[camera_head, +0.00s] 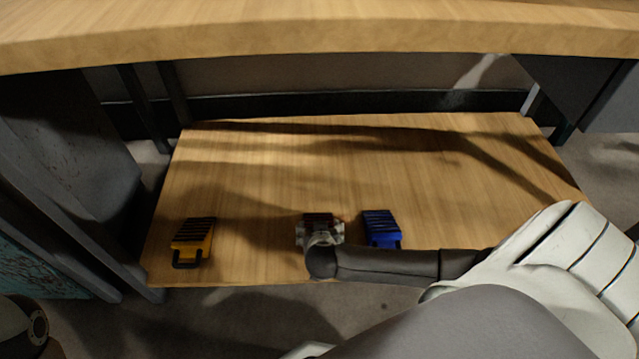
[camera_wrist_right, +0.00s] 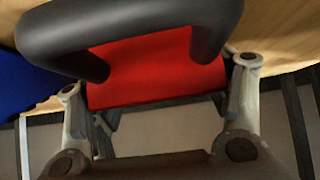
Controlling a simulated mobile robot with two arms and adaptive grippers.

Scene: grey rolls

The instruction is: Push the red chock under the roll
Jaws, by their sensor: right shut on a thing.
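The red chock (camera_wrist_right: 150,62) fills the upper middle of the right wrist view, with its dark handle arching over it. My right gripper (camera_wrist_right: 160,88) has a finger on either side of it and is shut on it. In the head view my right gripper (camera_head: 320,232) is low over the middle of the wooden board. The chock's dark ridged top (camera_head: 318,218) shows just beyond it; the rest is hidden by the hand. I cannot tell whether the chock touches the board. No roll can be made out in either view. My left gripper is not in view.
A blue chock (camera_head: 380,228) lies close to the right of my right gripper. A yellow chock (camera_head: 194,238) lies at the board's left. The board (camera_head: 300,155) is bare behind them, with shadows. A thick wooden top (camera_head: 320,30) overhangs its far side.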

